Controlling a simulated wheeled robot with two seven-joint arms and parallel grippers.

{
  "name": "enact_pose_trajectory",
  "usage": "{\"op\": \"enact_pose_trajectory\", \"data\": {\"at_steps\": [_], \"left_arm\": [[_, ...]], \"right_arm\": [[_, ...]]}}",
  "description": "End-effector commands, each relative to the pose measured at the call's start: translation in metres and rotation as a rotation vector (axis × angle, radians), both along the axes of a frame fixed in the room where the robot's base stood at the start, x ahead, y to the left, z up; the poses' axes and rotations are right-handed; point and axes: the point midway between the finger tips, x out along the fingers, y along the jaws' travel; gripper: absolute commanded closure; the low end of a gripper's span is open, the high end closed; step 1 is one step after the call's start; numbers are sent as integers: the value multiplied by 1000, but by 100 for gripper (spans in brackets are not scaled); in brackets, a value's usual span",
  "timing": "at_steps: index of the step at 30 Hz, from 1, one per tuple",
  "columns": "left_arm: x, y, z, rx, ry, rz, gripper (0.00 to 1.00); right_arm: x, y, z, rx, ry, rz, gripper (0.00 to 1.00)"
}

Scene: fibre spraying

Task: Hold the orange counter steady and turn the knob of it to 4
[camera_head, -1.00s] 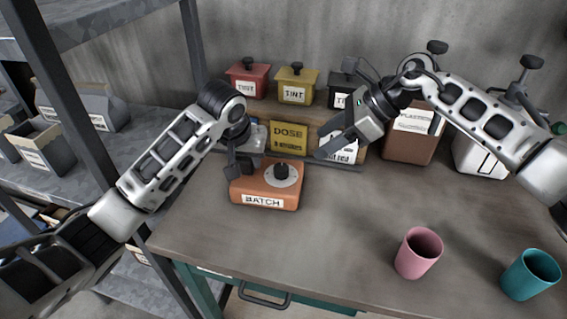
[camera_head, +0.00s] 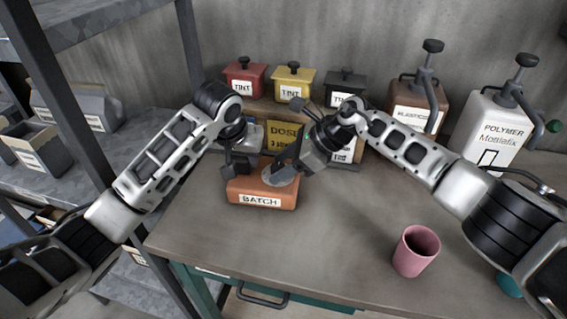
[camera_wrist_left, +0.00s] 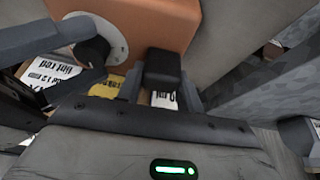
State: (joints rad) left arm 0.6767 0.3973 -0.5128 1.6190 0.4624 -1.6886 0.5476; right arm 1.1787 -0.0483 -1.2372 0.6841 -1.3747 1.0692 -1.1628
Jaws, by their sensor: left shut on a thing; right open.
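The orange counter (camera_head: 260,193), labelled BATCH, sits on the table near its back left part. My left gripper (camera_head: 238,166) is shut on a black block (camera_wrist_left: 162,68) at the counter's left side. The counter's black knob (camera_wrist_left: 92,52) stands on a pale round dial in the left wrist view. My right gripper (camera_head: 283,170) is open over the dial, its fingers pointing down-left. In the left wrist view its grey fingers lie on either side of the knob. In the head view the right gripper hides the knob. The dial's marks cannot be read.
A yellow DOSE sign (camera_head: 284,136) stands behind the counter. Red (camera_head: 244,78), yellow (camera_head: 293,84) and dark (camera_head: 345,88) tint pots stand on a ledge. Pump containers stand at the back right. A pink cup (camera_head: 415,251) is at the front right. The table's middle is clear.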

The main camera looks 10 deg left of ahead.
Motion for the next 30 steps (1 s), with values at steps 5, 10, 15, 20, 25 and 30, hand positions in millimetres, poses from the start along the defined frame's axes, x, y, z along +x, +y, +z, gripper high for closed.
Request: {"op": "enact_pose_trajectory", "data": {"at_steps": [5, 10, 15, 20, 25, 30], "left_arm": [[0, 0, 1, 0, -2, 1, 100], [1, 0, 1, 0, -3, 1, 100], [0, 0, 1, 0, -3, 1, 100], [0, 0, 1, 0, -3, 0, 100], [0, 0, 1, 1, -2, -1, 100], [0, 0, 1, 1, -2, -1, 100]], "right_arm": [[0, 0, 0, 0, 0, 0, 56], [0, 0, 0, 0, 1, -1, 93], [0, -1, 0, -1, 1, -6, 93], [1, -2, 0, -5, -2, -43, 93], [0, -2, 0, -7, -5, -133, 93], [-2, -2, 1, -6, -9, -264, 93]]}}
